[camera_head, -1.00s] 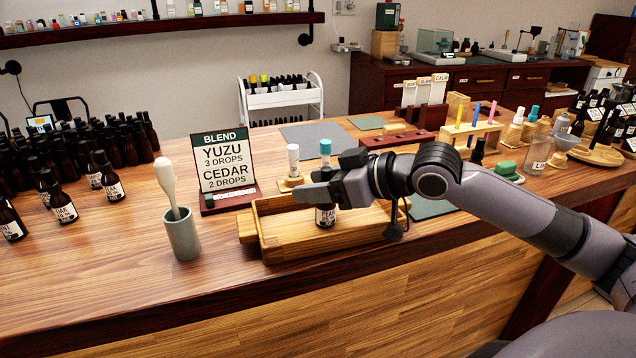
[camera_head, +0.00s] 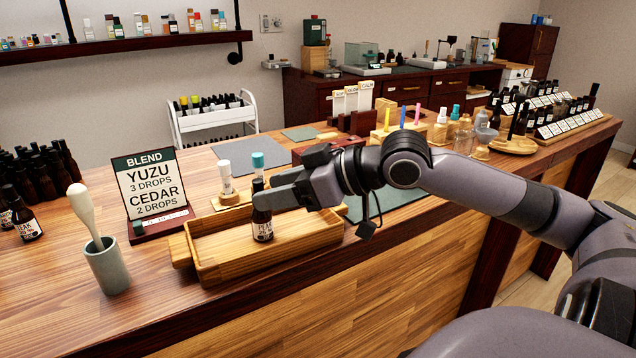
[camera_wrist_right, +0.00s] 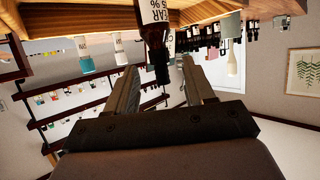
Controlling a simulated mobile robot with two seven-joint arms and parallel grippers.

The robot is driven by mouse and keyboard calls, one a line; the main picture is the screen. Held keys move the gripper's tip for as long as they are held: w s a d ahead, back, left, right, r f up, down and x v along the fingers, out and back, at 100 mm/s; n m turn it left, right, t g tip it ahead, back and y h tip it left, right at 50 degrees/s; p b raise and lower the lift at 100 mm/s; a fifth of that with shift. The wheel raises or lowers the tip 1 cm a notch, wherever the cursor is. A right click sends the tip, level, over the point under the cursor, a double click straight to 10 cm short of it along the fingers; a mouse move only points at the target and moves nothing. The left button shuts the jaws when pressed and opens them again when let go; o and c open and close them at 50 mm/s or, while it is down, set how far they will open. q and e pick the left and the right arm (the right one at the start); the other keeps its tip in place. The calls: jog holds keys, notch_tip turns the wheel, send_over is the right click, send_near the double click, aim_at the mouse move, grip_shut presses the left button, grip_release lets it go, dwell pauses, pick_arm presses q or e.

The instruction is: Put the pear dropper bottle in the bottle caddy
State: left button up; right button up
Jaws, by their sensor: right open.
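The pear dropper bottle (camera_head: 263,228) is dark brown with a white label and stands upright in the shallow wooden caddy (camera_head: 215,272), towards its right part. The end of its label word shows in the right wrist view, on the same bottle (camera_wrist_right: 155,14). My right gripper (camera_head: 258,200) is at the bottle's upper part, coming from the right. In the wrist view its two fingers (camera_wrist_right: 160,88) are apart, with the dark bottle neck and top seen between them, not clamped. My left gripper is not in view.
A blend sign (camera_head: 150,185) and a grey cup with a pestle (camera_head: 107,268) stand left of the caddy. Two small capped bottles on a wooden stand (camera_head: 233,198) are just behind it. A dark green mat (camera_head: 390,205) lies to the right.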

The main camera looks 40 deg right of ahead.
jog(key=v, duration=0.6)
jog(key=shift+s+r, duration=0.15)
jog(key=shift+s, duration=0.15)
jog(key=shift+d, duration=0.15)
dwell(0.5)
